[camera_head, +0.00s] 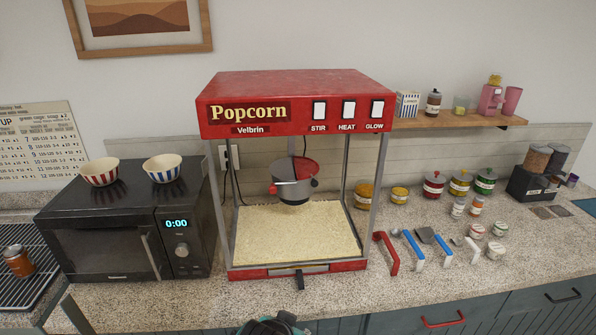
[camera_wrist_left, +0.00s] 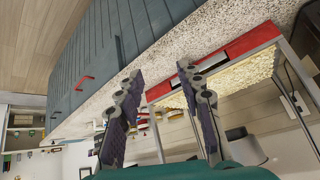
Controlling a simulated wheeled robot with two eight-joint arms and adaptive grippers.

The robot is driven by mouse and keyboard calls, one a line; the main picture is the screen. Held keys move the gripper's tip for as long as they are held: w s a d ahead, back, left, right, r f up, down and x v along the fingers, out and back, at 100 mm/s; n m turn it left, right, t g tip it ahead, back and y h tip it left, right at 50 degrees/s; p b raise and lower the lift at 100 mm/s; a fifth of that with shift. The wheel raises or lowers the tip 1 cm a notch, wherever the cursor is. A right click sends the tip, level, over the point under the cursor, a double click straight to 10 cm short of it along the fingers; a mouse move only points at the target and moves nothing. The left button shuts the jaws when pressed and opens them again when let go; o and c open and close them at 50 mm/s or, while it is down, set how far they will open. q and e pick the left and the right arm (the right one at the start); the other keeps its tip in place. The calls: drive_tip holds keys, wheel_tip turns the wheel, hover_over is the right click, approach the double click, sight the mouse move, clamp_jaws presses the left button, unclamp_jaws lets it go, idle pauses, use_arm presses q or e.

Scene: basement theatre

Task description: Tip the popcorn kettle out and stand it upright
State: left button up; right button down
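In the left wrist view, a grey rounded part of the kettle (camera_wrist_left: 246,151) shows at the lower right, partly behind a finger. My left gripper (camera_wrist_left: 160,72) is open and empty, in front of the machine and apart from the kettle. A teal part of an arm of mine shows at the bottom of the head view. My right gripper is not in view.
Pale popcorn (camera_head: 295,232) covers the machine's floor. Its posts frame the front opening. A microwave (camera_head: 120,235) with two striped bowls stands left. Scoops (camera_head: 413,248), jars (camera_head: 433,184) and a dispenser (camera_head: 535,175) stand right. The front right counter (camera_head: 400,290) is clear.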

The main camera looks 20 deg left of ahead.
use_arm(q)
drive_tip(key=w+a+r+m+t+y+p, duration=0.35)
drive_tip(key=w+a+r+y, duration=0.25)
drive_tip(key=w+a+r, duration=0.45)
drive_tip(key=m+t+y+p, duration=0.3)
drive_tip(key=m+t+p, duration=0.15)
drive_tip(key=m, duration=0.35)
approach(273, 192)
drive_tip(key=x, duration=0.7)
drive_tip(key=shift+s+r+p, duration=0.1)
drive_tip(key=shift+p, duration=0.25)
drive_tip(key=x, duration=0.7)
drive_tip(key=shift+w+h+b, duration=0.3)
drive_tip(key=shift+w+h, duration=0.05)
drive_tip(key=shift+h, duration=0.05)
clamp_jaws()
